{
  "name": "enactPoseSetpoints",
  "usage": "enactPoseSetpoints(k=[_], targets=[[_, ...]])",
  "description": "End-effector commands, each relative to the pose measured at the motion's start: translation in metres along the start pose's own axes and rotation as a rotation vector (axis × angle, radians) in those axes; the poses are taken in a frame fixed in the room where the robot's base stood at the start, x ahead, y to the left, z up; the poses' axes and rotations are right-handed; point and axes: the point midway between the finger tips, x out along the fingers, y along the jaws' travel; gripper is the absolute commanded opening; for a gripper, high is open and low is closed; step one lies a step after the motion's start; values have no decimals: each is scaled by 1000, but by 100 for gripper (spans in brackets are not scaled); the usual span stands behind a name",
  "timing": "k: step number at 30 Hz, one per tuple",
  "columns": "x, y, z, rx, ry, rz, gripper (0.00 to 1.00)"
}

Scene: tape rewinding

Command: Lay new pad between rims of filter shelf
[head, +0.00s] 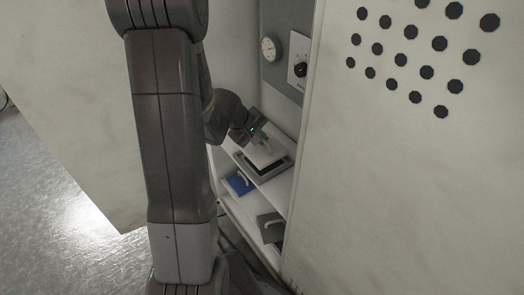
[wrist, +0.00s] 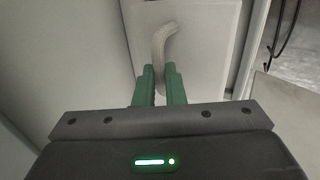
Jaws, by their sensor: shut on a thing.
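A white pad (head: 262,156) with a pale curved handle (wrist: 164,42) hangs from my gripper (head: 262,137), whose green fingers are shut on the handle. In the wrist view the pad (wrist: 200,60) lies beyond the green fingertips of my gripper (wrist: 160,72). In the head view the pad is over the filter shelf (head: 274,172), a dark recess with a grey rim. It covers the far part of the recess, and a dark strip shows at the near right. I cannot tell whether the pad touches the shelf or is a little above it.
A lower shelf holds a blue pad (head: 240,183) with a handle at left and a dark grey block (head: 270,228) at right. A round gauge (head: 269,49) and a dial (head: 300,69) are on the back panel. A perforated white door (head: 400,150) stands close on the right.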

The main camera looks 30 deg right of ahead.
Motion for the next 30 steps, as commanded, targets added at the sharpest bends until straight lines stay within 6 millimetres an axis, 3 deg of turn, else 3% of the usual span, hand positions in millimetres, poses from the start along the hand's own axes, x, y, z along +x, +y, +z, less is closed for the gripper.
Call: enactPoseSetpoints(k=[9, 24, 25, 27, 30], targets=[[33, -22, 0, 0, -1, -1, 0], [38, -26, 0, 0, 1, 1, 0], [37, -25, 0, 0, 1, 0, 14], [37, -25, 0, 0, 1, 0, 27], [37, -25, 0, 0, 0, 0, 32]])
